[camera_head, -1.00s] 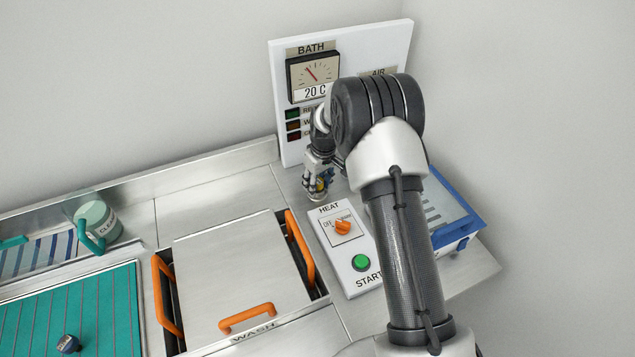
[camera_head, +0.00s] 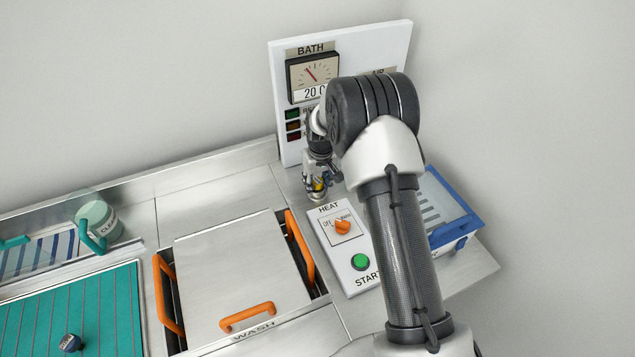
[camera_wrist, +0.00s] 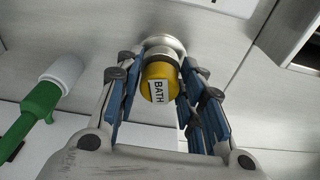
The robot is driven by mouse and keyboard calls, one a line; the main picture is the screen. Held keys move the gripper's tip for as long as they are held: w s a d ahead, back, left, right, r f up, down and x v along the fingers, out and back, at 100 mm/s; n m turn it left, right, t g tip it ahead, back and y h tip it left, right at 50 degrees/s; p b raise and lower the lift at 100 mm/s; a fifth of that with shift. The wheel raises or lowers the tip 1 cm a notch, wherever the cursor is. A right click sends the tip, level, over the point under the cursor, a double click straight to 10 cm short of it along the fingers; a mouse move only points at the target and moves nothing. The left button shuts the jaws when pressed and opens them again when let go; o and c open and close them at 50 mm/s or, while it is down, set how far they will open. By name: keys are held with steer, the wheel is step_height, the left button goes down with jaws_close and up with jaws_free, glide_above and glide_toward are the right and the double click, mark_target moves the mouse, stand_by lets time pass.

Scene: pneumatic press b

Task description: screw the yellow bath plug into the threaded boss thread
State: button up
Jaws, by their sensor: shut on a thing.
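The yellow bath plug (camera_wrist: 157,84), with a white BATH label, sits between the blue finger pads of my gripper (camera_wrist: 160,100) in the wrist view. My gripper is shut on it. The round metal boss (camera_wrist: 165,42) shows just beyond the plug's far end; the plug is up against it or very near, and I cannot tell how far the thread is engaged. In the head view my gripper (camera_head: 318,186) is low over the metal deck behind the heat panel, with a bit of yellow showing between its fingers.
The heat panel (camera_head: 332,222) with an orange knob and green START button stands just in front of my gripper. A lidded wash bath (camera_head: 235,265) with orange handles is to the left. A blue-rimmed tray (camera_head: 455,238) is to the right. The gauge board (camera_head: 285,75) rises behind.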

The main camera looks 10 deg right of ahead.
steer(key=shift+w+r, duration=0.1)
steer(key=shift+w, duration=0.05)
steer(key=shift+w+m, duration=0.1)
steer(key=shift+m, duration=0.8)
steer(key=shift+r, duration=0.1)
steer(key=shift+w+m, duration=0.1)
steer(key=shift+m, duration=0.7)
steer(key=shift+m+h, duration=0.3)
steer(key=shift+m, duration=0.6)
steer(key=shift+m+b, duration=0.3)
steer(key=shift+m, duration=0.5)
